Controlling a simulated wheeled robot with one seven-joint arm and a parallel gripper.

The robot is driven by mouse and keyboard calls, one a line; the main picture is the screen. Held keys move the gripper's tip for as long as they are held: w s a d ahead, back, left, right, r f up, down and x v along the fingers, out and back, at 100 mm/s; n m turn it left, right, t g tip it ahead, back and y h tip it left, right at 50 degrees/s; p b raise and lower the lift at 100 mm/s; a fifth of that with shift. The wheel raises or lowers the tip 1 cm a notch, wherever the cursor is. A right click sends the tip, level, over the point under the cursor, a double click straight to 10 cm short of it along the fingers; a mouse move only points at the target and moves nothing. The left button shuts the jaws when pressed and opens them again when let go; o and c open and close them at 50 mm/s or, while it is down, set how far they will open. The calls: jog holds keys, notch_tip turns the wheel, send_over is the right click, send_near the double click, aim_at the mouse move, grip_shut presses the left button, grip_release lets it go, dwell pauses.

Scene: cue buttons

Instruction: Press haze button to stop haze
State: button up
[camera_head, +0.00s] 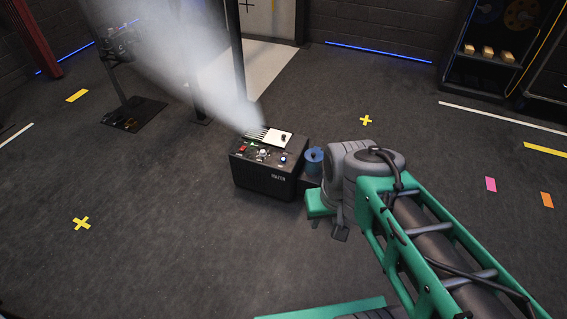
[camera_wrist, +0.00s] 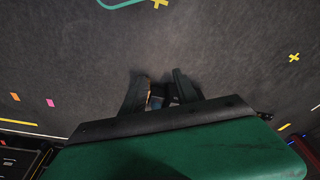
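The black haze machine (camera_head: 266,178) stands on the floor near the middle of the head view. A thick white haze plume (camera_head: 215,80) rises from its top toward the upper left. In the head view my wrist is just right of the machine; the fingers are not clear there. I see no contact with the buttons.
A blue spool-like object (camera_head: 314,161) stands close against the machine's right side. Stands and a dark base plate (camera_head: 133,114) are at the back left. A shelf with yellowish blocks (camera_head: 487,52) is at the back right. The front-left floor is clear.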

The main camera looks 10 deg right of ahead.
jog(key=shift+c, duration=0.3)
grip_shut()
dwell(1.5)
